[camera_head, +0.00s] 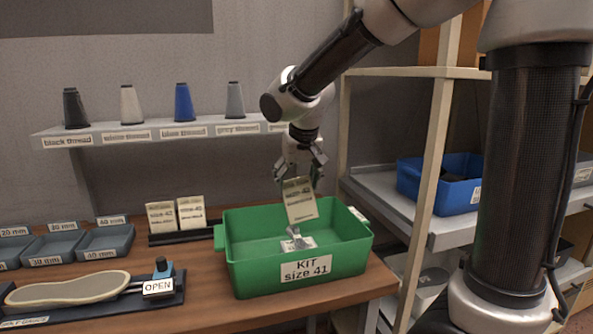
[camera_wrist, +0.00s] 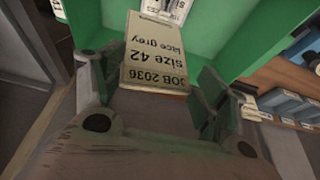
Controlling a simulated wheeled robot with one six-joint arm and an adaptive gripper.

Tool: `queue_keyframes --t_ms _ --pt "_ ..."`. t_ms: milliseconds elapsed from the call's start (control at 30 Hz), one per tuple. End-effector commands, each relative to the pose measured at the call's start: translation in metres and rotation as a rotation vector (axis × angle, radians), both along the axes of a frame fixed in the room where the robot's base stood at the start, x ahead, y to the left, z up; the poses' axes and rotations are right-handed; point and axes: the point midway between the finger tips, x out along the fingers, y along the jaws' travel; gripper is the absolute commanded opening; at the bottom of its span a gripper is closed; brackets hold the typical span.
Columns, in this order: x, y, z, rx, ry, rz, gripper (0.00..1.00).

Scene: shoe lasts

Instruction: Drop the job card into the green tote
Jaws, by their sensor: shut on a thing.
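The green tote (camera_head: 250,272) stands on the bench with a label reading KIT size 41. My gripper (camera_head: 300,180) is above the tote and shut on a job card (camera_head: 300,203). The card hangs down, slightly tilted, with its lower part over the tote's opening. In the wrist view the job card (camera_wrist: 156,55) reads JOB 2036, Size 42, lace grey, and sits between the fingers. The tote's green wall (camera_wrist: 225,30) shows behind it. A small grey metal piece and a white paper (camera_head: 304,243) lie on the tote's floor.
Two more cards (camera_head: 176,213) stand in a dark rack left of the tote. Small grey trays (camera_head: 55,247) and a sole in a clamp marked OPEN (camera_head: 158,287) are further left. A thread shelf (camera_head: 150,133) hangs behind. A shelving post (camera_head: 432,165) rises at the right.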

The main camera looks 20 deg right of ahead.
Motion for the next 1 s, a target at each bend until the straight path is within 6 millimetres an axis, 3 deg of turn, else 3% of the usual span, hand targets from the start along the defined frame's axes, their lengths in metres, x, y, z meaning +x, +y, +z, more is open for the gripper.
queue_keyframes --t_ms 333,367,500,867,1000 --pt "0.000 0.000 -0.004 0.001 -0.001 -0.001 0.37" --pt "0.000 0.000 -0.004 0.001 -0.001 -0.001 0.77" --pt "0.000 0.000 -0.004 0.001 -0.001 -0.001 0.98" --pt "0.000 0.000 -0.003 0.001 -0.001 -0.001 0.98" --pt "-0.004 0.001 0.009 0.002 -0.004 0.001 0.98"
